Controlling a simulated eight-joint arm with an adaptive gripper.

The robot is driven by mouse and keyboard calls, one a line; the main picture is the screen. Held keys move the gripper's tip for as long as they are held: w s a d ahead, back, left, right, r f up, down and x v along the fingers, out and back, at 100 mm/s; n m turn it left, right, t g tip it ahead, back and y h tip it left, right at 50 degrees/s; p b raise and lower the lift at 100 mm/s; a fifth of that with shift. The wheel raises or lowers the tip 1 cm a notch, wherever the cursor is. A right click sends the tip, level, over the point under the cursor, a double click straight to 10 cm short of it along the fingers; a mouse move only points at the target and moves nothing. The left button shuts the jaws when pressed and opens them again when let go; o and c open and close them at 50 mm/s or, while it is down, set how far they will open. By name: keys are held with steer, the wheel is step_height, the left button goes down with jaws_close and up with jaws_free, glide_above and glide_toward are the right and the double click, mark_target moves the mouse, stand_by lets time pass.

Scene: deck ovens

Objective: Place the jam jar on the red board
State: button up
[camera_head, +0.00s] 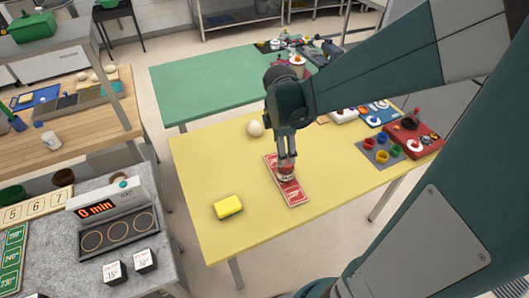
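The red board (293,194) is a narrow red strip with pale markings, lying flat on the yellow table. A small red and white jar, which looks like the jam jar (285,173), is upright over the middle of the board. I cannot tell whether it rests on the board or is just above it. My gripper (287,157) points straight down over the jar, with its two fingers apart and their tips at the jar's upper part. The view is too small to show whether they grip it. The fingers and jar hide part of the board.
A yellow sponge (228,207) lies left of the board, and a cream ball (255,128) sits behind it. A red tray (417,142) and a grey tray with coloured cups (382,152) are at the right. The table's front is clear.

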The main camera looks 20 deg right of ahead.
steer(key=s+a+r+m+t+y, duration=0.1)
steer(key=s+a+r+m+t, duration=0.5)
steer(key=s+a+r+m, duration=0.5)
steer(key=shift+a+r+m, duration=0.6)
steer(key=shift+r+m, duration=1)
steer(key=shift+m, duration=0.8)
